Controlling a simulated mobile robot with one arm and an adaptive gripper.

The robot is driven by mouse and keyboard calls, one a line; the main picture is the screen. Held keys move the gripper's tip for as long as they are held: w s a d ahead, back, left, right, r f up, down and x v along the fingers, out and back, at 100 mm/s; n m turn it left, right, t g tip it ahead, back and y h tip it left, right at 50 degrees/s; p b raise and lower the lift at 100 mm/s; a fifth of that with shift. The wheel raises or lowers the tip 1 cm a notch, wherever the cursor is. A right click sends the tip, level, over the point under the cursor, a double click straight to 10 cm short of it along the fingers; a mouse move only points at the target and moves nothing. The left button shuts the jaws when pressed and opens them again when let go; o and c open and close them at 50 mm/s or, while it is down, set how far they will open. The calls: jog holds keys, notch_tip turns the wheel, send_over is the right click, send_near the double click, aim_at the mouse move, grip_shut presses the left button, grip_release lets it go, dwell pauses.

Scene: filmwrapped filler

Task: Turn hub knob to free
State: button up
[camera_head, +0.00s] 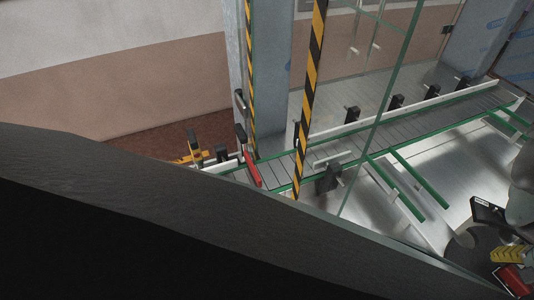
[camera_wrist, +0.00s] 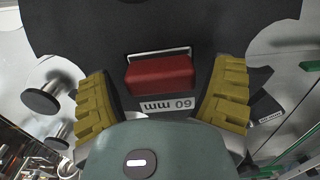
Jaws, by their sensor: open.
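A red block-shaped knob (camera_wrist: 160,75), likely the hub knob, sits on a dark rounded plate (camera_wrist: 95,30) in the wrist view. A white label reading "60 mm", upside down, lies just below it. My gripper (camera_wrist: 166,88) is open, with one ribbed yellow finger on each side of the knob. Gaps show between both fingers and the knob, so neither looks in contact. In the head view my gripper (camera_head: 510,254) is at the lower right edge, partly cut off. A red part shows just below it there; I cannot tell whether it is the knob.
Two pegs with dark round ends (camera_wrist: 42,101) stand left of my left finger. A black piece with a white label (camera_wrist: 268,112) is behind the right finger. In the head view, a slatted conveyor (camera_head: 400,128), glass panels and a striped post (camera_head: 310,90) stand beyond.

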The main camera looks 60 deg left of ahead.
dwell(0.3)
jog(key=m+p, duration=0.1)
jog(key=m, duration=0.2)
jog(key=shift+w+r+p, duration=0.1)
jog(key=shift+r+p, duration=0.05)
jog(key=shift+p, duration=0.2)
jog(key=m+p, duration=0.1)
jog(key=m, duration=0.5)
jog(key=m+p, duration=0.1)
jog(key=m, duration=0.4)
jog(key=shift+m+p, duration=1)
jog(key=shift+m, duration=0.6)
jog(key=shift+m, duration=0.4)
